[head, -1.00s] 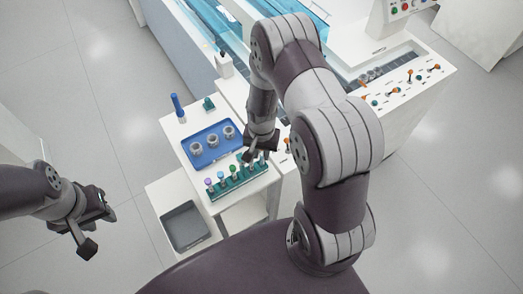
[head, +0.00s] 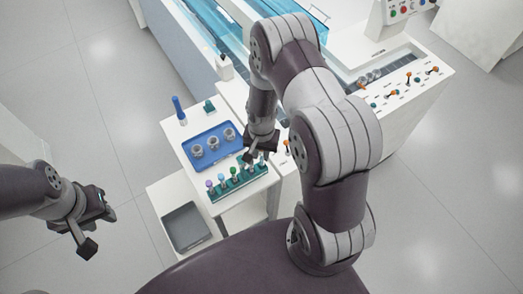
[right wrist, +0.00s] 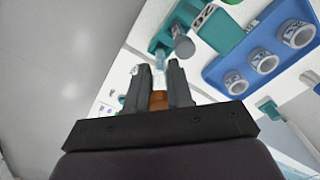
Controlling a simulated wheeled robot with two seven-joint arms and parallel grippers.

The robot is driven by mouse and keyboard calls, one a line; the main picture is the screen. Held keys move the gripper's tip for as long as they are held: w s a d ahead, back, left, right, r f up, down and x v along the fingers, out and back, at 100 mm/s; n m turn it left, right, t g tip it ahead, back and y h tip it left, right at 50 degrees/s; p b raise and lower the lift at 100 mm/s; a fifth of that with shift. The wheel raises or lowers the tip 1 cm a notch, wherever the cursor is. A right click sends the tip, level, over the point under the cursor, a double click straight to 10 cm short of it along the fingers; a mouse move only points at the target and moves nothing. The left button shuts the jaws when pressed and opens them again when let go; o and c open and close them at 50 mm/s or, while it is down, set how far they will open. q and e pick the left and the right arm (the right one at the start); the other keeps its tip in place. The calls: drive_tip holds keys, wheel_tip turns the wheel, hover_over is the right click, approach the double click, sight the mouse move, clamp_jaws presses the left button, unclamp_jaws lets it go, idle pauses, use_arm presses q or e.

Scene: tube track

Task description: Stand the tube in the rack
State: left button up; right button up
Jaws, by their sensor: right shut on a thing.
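The teal rack (head: 240,183) stands on the white table's near edge in the head view and holds several tubes with coloured caps. Part of the rack (right wrist: 160,42) shows at the top of the right wrist view, with a grey-capped tube (right wrist: 183,46) in it. My right gripper (head: 261,155) is over the rack's right end. In the right wrist view it is shut on a clear tube with an orange cap (right wrist: 158,100). The tube's far end points at the rack; I cannot tell whether it is in a hole. My left gripper (head: 98,229) is open and empty, away from the table.
A blue tray (head: 205,153) with several grey ring-shaped parts lies behind the rack. A blue upright object (head: 178,108) and a small teal block (head: 209,106) stand further back. A grey bin (head: 186,227) sits lower left. A white machine with orange-topped levers is at right.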

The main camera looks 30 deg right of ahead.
drive_tip(key=shift+f, duration=0.3)
idle(0.4)
drive_tip(key=shift+f+b, duration=0.4)
drive_tip(key=shift+b, duration=0.05)
drive_tip(key=shift+r, duration=0.1)
drive_tip(key=shift+r+p, duration=0.9)
drive_tip(key=shift+f, duration=0.5)
drive_tip(key=shift+f+b, duration=0.2)
drive_tip(key=shift+b, duration=0.15)
drive_tip(key=shift+f, duration=0.4)
drive_tip(key=shift+f+b, duration=0.15)
drive_tip(key=shift+b, duration=0.2)
